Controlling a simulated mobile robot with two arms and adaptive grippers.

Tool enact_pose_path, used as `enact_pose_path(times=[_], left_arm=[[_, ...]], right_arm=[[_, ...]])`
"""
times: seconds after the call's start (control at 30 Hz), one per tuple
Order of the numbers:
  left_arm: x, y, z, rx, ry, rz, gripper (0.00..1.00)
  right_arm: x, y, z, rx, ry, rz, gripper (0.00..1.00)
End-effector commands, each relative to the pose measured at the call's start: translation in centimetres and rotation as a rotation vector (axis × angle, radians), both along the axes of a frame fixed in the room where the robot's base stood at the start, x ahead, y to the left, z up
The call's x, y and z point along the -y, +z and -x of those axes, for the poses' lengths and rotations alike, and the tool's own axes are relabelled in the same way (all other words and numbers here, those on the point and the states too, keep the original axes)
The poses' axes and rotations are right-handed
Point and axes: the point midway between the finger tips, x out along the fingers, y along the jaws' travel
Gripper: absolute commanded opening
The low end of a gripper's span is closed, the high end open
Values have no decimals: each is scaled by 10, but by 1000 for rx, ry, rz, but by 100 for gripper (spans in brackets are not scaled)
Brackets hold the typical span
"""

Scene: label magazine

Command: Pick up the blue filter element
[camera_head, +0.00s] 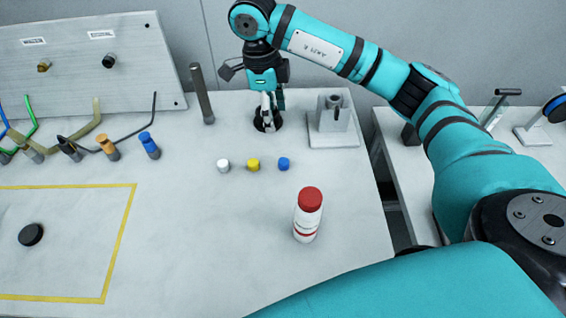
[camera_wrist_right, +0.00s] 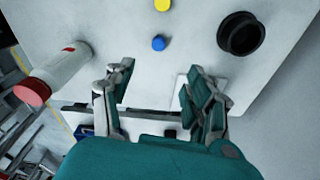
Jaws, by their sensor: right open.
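The blue filter element (camera_head: 284,163) is a small blue cylinder standing on the white bench, at the right end of a short row with a yellow one (camera_head: 253,164) and a white one (camera_head: 223,165). In the right wrist view the blue element (camera_wrist_right: 158,42) lies ahead of the fingertips, roughly in line with the gap between them, and apart from them. My right gripper (camera_head: 268,112) is beyond the row in the head view, near a black round cup (camera_head: 267,125). In the wrist view its fingers (camera_wrist_right: 158,82) are spread and empty. My left gripper is not in view.
A red-capped white bottle (camera_head: 308,215) stands nearer than the row. A grey fixture (camera_head: 333,122) and an upright dark rod (camera_head: 202,95) stand at the back. Several cable connectors (camera_head: 108,148) lie at left. A black puck (camera_head: 31,234) sits inside a yellow outline.

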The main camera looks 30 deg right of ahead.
Motion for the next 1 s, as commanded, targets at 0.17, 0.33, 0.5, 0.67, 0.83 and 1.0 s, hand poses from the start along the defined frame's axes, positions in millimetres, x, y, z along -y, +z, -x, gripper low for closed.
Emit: enact_pose_path(times=[0.17,0.33,0.5,0.67,0.83,1.0], left_arm=[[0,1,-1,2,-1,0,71],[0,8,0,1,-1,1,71],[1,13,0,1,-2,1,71],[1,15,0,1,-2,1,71],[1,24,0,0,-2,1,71],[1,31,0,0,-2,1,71]], right_arm=[[3,-35,5,-8,0,-1,55],[7,-70,7,-7,-2,1,55],[10,-100,9,-4,0,1,55],[11,-113,9,-1,0,0,55],[14,-128,13,-6,-1,0,55],[17,-154,15,-5,-1,0,55]])
